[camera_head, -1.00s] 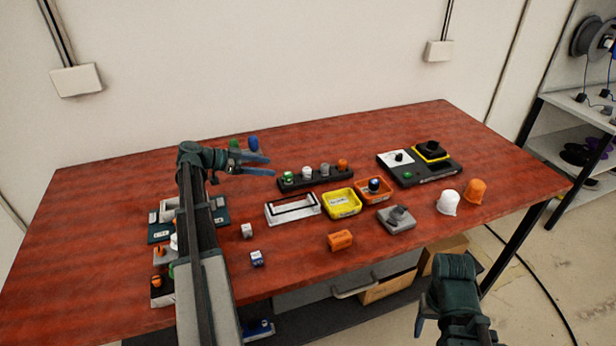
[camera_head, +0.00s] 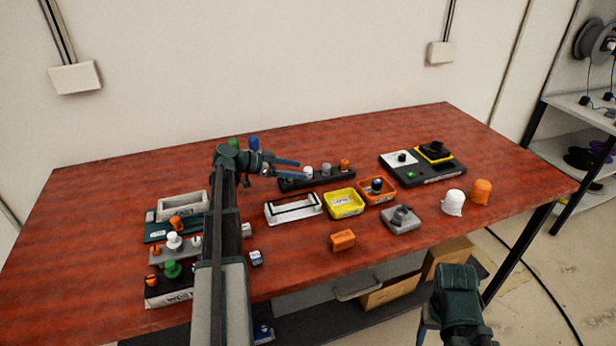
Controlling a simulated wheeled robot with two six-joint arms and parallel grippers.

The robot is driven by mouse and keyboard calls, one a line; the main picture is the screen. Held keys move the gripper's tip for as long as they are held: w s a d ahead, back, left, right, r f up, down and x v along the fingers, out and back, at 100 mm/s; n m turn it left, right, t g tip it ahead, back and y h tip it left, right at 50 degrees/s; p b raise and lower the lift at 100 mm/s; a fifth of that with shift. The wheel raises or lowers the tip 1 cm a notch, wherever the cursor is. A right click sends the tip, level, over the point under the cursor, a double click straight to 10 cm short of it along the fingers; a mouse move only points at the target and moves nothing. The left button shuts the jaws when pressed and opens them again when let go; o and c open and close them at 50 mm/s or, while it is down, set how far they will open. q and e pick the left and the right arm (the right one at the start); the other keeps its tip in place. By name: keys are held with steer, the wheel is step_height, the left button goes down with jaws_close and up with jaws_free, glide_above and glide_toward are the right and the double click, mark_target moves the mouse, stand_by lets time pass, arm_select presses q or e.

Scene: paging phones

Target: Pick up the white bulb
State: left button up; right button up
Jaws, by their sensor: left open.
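A small white bulb (camera_head: 308,172) sits in a dark rack (camera_head: 318,183) at the back middle, beside a grey bulb (camera_head: 326,169) and an orange bulb (camera_head: 345,164). My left gripper (camera_head: 297,170) is open, its fingers pointing right, just left of the white bulb; I cannot tell whether they touch. The rack's left end is partly hidden behind the fingers. A larger white dome (camera_head: 453,202) stands at the right of the table beside an orange dome (camera_head: 481,190). My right gripper (camera_head: 427,322) hangs off the table's front edge; its jaws are unclear.
A yellow tray (camera_head: 345,205), an orange tray (camera_head: 383,196) and a white frame (camera_head: 293,208) lie in front of the rack. An orange block (camera_head: 342,240) and a grey switch box (camera_head: 402,219) are nearer. Several knobs and boxes stand left of my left arm. The back left tabletop is clear.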

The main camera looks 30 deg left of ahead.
arm_select(q)
steer(key=b+x, duration=0.1)
steer(key=x, duration=0.2)
steer(key=shift+d+f, duration=0.1)
steer(key=shift+d, duration=0.1)
jaws_close()
